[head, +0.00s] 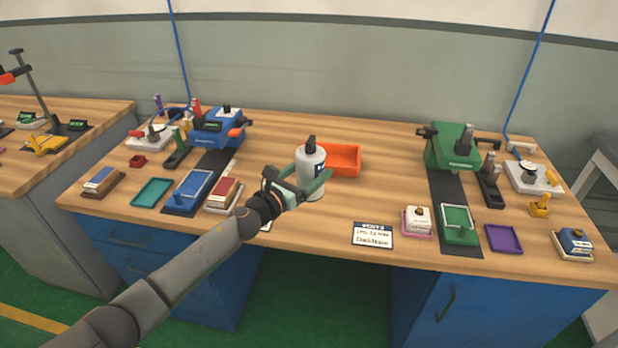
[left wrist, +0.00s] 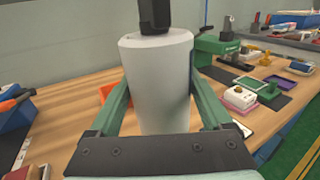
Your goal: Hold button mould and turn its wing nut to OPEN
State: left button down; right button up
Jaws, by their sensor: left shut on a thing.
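The button mould (head: 310,172) appears to be the pale grey upright cylinder near the middle of the bench. A dark upright piece (head: 311,145), which may be its wing nut, stands on top, and a dark label shows on its right side. My left gripper (head: 308,184) is shut on the cylinder, with one green finger on each side. In the left wrist view the cylinder (left wrist: 157,85) fills the space between the fingers, and the dark piece (left wrist: 155,15) is cut off by the top edge. No OPEN mark is readable. My right gripper is not in view.
An orange bin (head: 345,160) stands just behind the cylinder. A white printed card (head: 372,235) lies at the front edge. Blue (head: 220,128) and green (head: 452,147) machines stand left and right, with trays and small blocks around them. Bare wood lies right of the cylinder.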

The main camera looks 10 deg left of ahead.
pick_arm(q)
jog(key=shift+w+r+b, duration=0.2)
jog(key=shift+w+b, duration=1.65)
jog(key=shift+w, duration=0.8)
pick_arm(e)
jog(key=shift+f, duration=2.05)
pick_arm(q)
jog(key=shift+f, duration=0.15)
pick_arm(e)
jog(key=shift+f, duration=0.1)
pick_arm(q)
jog(key=shift+f+b, duration=0.5)
jog(key=shift+b, duration=0.15)
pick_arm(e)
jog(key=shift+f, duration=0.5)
pick_arm(q)
jog(key=shift+f, duration=0.25)
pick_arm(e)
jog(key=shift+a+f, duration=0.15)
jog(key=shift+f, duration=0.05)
pick_arm(q)
jog(key=shift+f+b, duration=0.55)
jog(key=shift+b, duration=0.25)
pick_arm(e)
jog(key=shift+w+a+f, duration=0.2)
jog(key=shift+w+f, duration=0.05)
pick_arm(q)
jog(key=shift+f, duration=0.1)
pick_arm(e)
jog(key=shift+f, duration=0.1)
